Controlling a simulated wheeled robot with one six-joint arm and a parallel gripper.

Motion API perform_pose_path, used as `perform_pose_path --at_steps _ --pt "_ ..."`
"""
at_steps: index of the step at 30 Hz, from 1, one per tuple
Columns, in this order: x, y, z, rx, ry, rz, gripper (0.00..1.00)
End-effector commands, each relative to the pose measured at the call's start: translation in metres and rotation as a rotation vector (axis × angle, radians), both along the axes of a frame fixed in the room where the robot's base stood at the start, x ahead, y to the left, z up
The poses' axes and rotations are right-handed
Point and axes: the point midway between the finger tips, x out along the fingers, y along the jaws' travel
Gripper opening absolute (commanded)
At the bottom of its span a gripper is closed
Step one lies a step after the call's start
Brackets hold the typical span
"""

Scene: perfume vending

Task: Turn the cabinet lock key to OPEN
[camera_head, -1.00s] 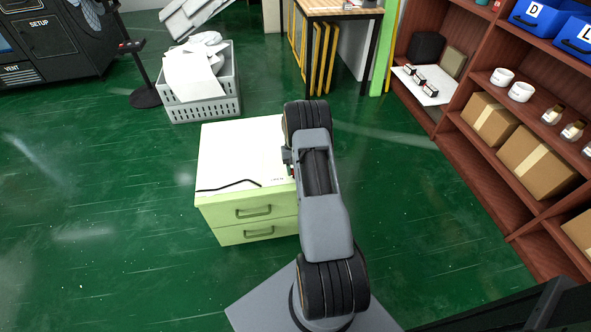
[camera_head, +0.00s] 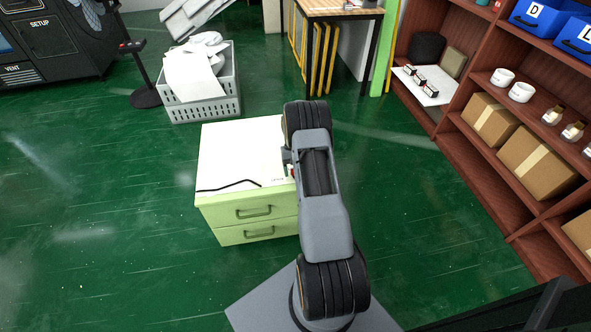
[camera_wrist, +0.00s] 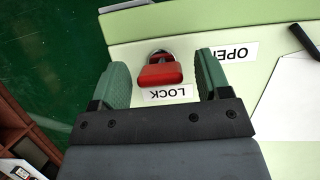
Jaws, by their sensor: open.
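In the wrist view the red lock key (camera_wrist: 160,73) sits on the pale green cabinet top, between the fingers of my gripper (camera_wrist: 163,75). The fingers stand open on both sides of it, with a gap on each side. A LOCK label (camera_wrist: 168,94) lies just below the key, upside down in this view. An OPEN label (camera_wrist: 240,52) lies to the right, partly hidden by the right finger. In the head view the cabinet (camera_head: 240,155) stands on the floor, and my arm hides its right side. The key is mostly hidden there.
A black cable or rod (camera_head: 228,186) lies on the white part of the cabinet top. A grey crate (camera_head: 203,105) with white items stands behind it. A wooden shelf (camera_head: 480,190) with boxes stands at the right. The green floor left of the cabinet is clear.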

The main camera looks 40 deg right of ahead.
Motion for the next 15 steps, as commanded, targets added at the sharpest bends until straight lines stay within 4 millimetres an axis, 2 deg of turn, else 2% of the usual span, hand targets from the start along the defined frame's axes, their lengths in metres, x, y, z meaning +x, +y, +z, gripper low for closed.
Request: perform_pose_path --at_steps 4,8,15 --pt "0.000 0.000 0.002 0.000 0.001 -0.001 0.70" --pt "0.005 -0.003 0.014 -0.001 -0.001 -0.001 0.70" --pt "0.022 -0.010 0.060 -0.002 -0.004 0.000 0.70"
